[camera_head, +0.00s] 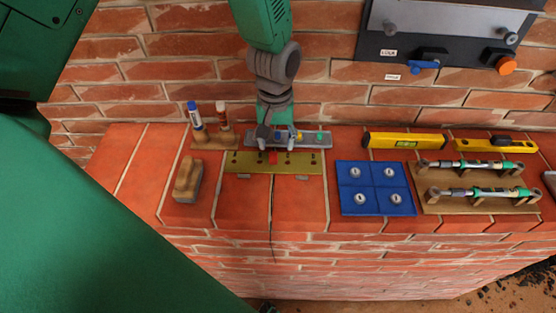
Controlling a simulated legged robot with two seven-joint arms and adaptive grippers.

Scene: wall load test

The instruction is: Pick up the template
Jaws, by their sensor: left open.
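The template appears to be a flat olive-yellow plate (240,162) with dark holes along it, lying on the brick ledge in the middle. A small red piece shows at its upper middle. My left gripper (277,139) comes down from above, over the plate's back edge and the grey tray behind it. Its fingers are spread apart and empty. The fingers hide part of the tray and perhaps the plate's edge. I cannot tell if they touch anything. My right gripper is not in view.
The grey tray (318,140) holds small coloured parts. Left are markers in a wooden holder (215,139) and a wooden brush (187,179). Right are a blue mat (375,178), yellow levels (404,140) and a wooden rack (428,181) with wrenches. A dark panel (445,55) hangs behind.

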